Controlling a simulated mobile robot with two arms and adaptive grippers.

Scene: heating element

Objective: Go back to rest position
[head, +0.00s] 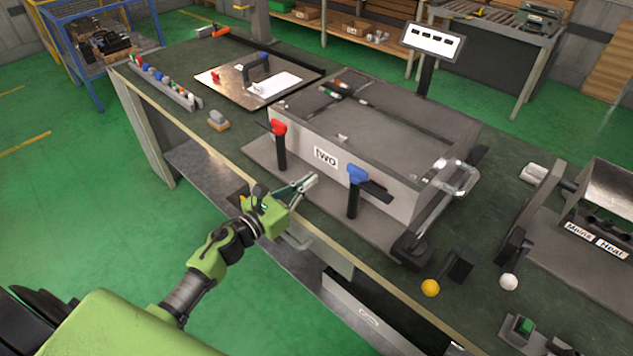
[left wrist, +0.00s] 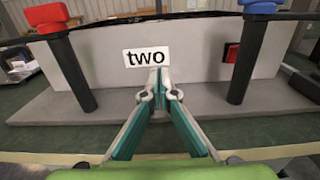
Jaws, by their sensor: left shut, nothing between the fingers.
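My left gripper (head: 308,182) is shut and empty, in front of the grey box fixture with the label "two" (head: 325,158) at the bench's front edge. In the left wrist view the closed fingertips (left wrist: 159,88) appear just below the "two" label (left wrist: 146,57). A red-topped post (head: 279,130) stands to the left of the fingertips and a blue-topped clamp (head: 357,176) to the right. The gripper appears apart from both posts. My right gripper is not in view.
The dark green workbench (head: 235,150) carries a plate with a white sheet (head: 275,84), a yellow ball knob (head: 430,288), a white ball knob (head: 508,282) and a machine at the right (head: 610,200). A small screen (head: 433,40) stands behind the box. Green floor is free at the left.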

